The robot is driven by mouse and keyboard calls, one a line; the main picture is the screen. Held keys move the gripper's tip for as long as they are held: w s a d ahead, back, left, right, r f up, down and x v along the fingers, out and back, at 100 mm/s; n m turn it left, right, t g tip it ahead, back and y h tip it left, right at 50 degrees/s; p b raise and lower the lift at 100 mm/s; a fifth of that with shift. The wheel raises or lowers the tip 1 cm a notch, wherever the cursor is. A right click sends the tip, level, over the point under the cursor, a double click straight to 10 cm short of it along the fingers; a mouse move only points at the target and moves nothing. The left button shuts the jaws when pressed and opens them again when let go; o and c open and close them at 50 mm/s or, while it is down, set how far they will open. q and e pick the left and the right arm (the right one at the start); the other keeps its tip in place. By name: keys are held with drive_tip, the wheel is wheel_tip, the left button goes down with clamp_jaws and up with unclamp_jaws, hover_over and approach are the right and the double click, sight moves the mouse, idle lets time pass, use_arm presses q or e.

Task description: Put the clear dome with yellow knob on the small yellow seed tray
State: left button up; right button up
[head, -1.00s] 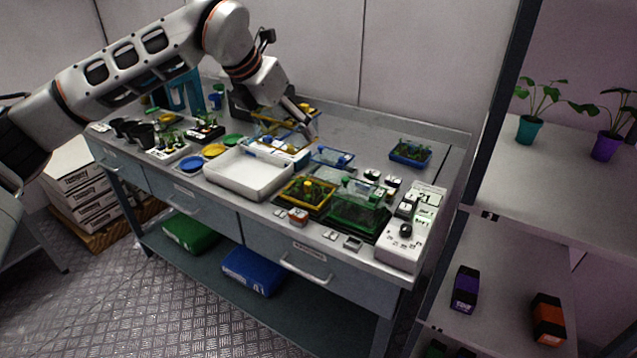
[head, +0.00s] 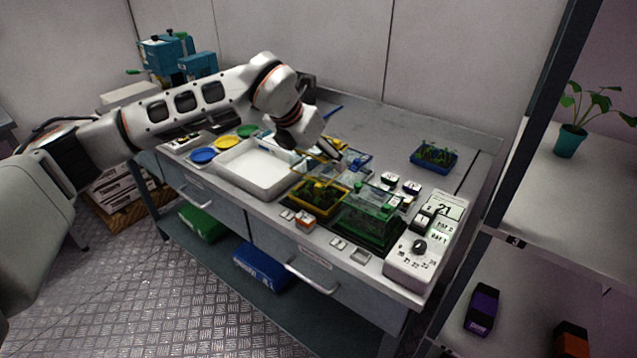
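The small yellow seed tray (head: 341,211) sits near the front of the bench, with green seedlings in it. My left gripper (head: 338,152) is just behind and above this tray, pointing down. It appears shut on the clear dome (head: 303,157), whose yellow edges show around and below the fingers. The yellow knob is hidden at the fingers. The dome is held above the bench, close to the tray's rear edge; I cannot tell the exact gap. My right gripper is not in view.
A green clear-covered tray (head: 370,217) stands right of the yellow tray. A white empty bin (head: 257,170) is on its left. A blue seedling tray (head: 435,158) sits behind right. A white control box (head: 424,245) is at the bench's right end.

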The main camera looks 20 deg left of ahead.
sight(318, 185)
use_arm(q)
wheel_tip(318, 185, down, 8)
drive_tip(key=shift+r, duration=0.1)
idle(0.4)
drive_tip(key=o, duration=1.1)
drive_tip(key=shift+o, duration=0.2)
drive_tip(key=shift+r, duration=0.1)
drive_tip(key=v, duration=1.2)
